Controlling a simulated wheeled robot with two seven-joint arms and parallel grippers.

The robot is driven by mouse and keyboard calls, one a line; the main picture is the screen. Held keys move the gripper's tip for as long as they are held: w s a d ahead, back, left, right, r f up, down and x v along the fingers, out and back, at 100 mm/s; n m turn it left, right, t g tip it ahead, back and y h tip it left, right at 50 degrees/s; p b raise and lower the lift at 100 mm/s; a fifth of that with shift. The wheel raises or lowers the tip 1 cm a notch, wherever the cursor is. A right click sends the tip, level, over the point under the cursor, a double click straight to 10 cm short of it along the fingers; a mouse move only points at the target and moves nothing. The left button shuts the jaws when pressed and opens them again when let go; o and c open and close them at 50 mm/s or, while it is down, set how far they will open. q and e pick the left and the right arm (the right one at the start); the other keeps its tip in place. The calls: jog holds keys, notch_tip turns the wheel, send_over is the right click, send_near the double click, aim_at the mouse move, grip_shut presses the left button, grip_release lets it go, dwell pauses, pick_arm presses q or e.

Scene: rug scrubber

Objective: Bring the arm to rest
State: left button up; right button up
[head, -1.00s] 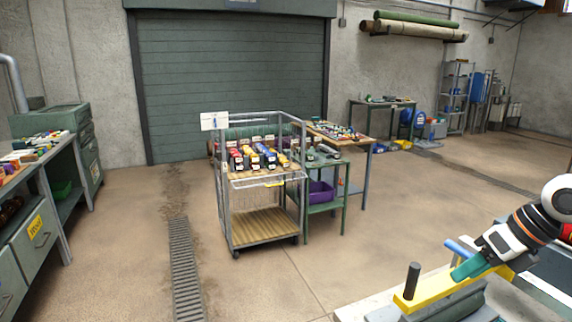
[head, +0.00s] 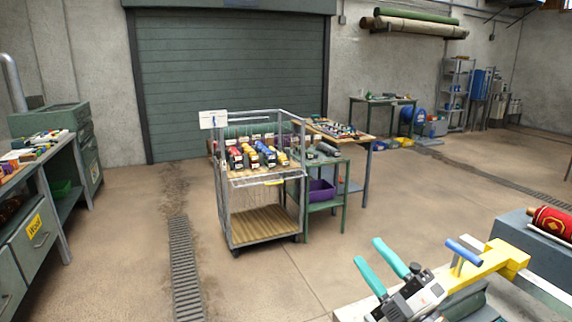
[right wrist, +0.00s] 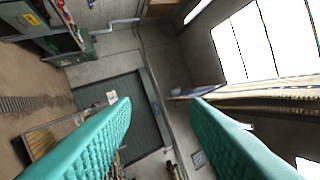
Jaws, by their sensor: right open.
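My right gripper (head: 367,250) is in the lower right of the head view. Its two teal fingers are apart, point up and to the left, and hold nothing. It stands in front of and left of a yellow bar (head: 490,262) with a blue handle (head: 463,251) on the bench device, and hides part of the device. In the right wrist view the two teal fingers (right wrist: 160,102) spread wide with only the distant room between them. My left gripper is not in view.
A red roll (head: 553,222) lies on a grey block at the right edge. A wire cart (head: 262,222) with several bottles stands mid-floor beside a green table (head: 328,205). A workbench (head: 50,190) lines the left. The floor between is clear.

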jog(key=s+d+f+m+g+h, duration=0.35)
jog(key=f+m+h, duration=0.4)
jog(key=f, duration=0.25)
jog(key=s+d+f+m+g+h, duration=0.2)
jog(key=s+d+f+m+h, duration=0.15)
jog(key=f+m+h, duration=0.45)
jog(key=s+a+f+m+g+y, duration=0.2)
jog(key=s+f+m+g+y, duration=0.15)
jog(key=s+f+g, duration=1)
jog(key=s+f+t, duration=0.1)
jog(key=s+f, duration=0.3)
jog(key=f, duration=1)
jog(key=s+f+t, duration=0.1)
jog(key=s+f, duration=0.2)
jog(key=f, duration=1.1)
jog(key=s+d+f+g, duration=0.1)
jog(key=s+d+f, duration=0.2)
jog(key=s+f, duration=1.2)
jog(key=shift+s+d+h, duration=0.2)
jog(key=shift+s+h, duration=0.1)
jog(key=shift+s, duration=0.15)
